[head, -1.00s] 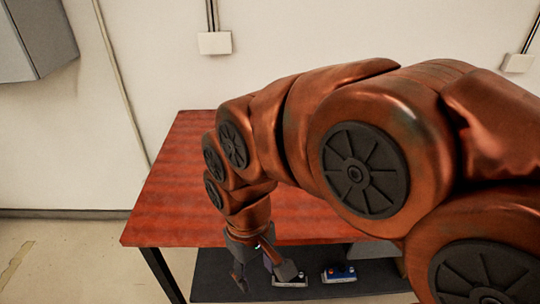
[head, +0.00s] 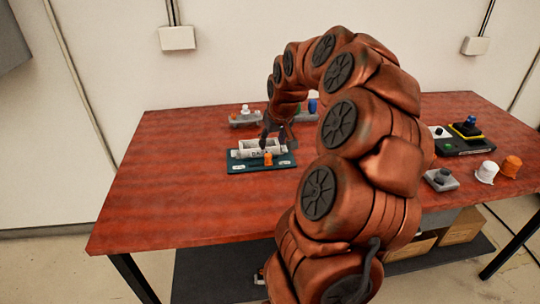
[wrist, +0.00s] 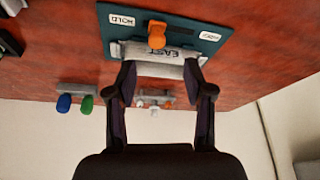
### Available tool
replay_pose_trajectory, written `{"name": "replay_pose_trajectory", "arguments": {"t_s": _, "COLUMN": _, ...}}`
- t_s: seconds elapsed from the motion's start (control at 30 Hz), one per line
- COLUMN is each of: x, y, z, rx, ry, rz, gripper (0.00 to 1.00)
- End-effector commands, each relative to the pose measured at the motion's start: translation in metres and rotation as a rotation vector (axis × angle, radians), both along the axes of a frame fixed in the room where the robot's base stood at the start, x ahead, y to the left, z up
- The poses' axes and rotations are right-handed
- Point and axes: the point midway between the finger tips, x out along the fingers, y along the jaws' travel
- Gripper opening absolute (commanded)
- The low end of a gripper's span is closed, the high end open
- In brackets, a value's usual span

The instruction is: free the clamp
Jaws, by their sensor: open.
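A dark teal board (head: 285,163) lies on the red table, left of its middle in the head view. It bears a pale cylinder-like unit (head: 245,153) marked EAST in the wrist view (wrist: 185,56). A small orange piece (head: 268,159), perhaps the clamp, stands at the unit's front; it also shows in the wrist view (wrist: 157,34). Labels on the board flank it, one reading HOLD (wrist: 122,20), the other unclear. My gripper (wrist: 160,72) is open and empty, its fingertips at the unit's far side. I cannot tell whether they touch it.
Behind the board stand a grey device with a white knob (head: 245,117) and blue and green pieces (wrist: 75,103). To the right are a yellow-and-black switch box (head: 466,130), a grey button box (head: 441,179), and white (head: 487,172) and orange cups (head: 511,166). The table's left is clear.

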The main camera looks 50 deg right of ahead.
Motion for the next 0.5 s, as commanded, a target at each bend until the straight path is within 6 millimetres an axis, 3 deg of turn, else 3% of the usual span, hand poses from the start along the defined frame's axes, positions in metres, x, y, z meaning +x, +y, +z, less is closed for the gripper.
{"name": "replay_pose_trajectory", "arguments": {"t_s": 0.23, "x": 0.003, "y": -0.008, "z": -0.010, "rx": -0.003, "ry": -0.001, "rz": -0.007, "gripper": 0.52}}
{"name": "replay_pose_trajectory", "arguments": {"t_s": 0.5, "x": 0.014, "y": -0.011, "z": -0.041, "rx": 0.001, "ry": 0.003, "rz": -0.005, "gripper": 0.52}}
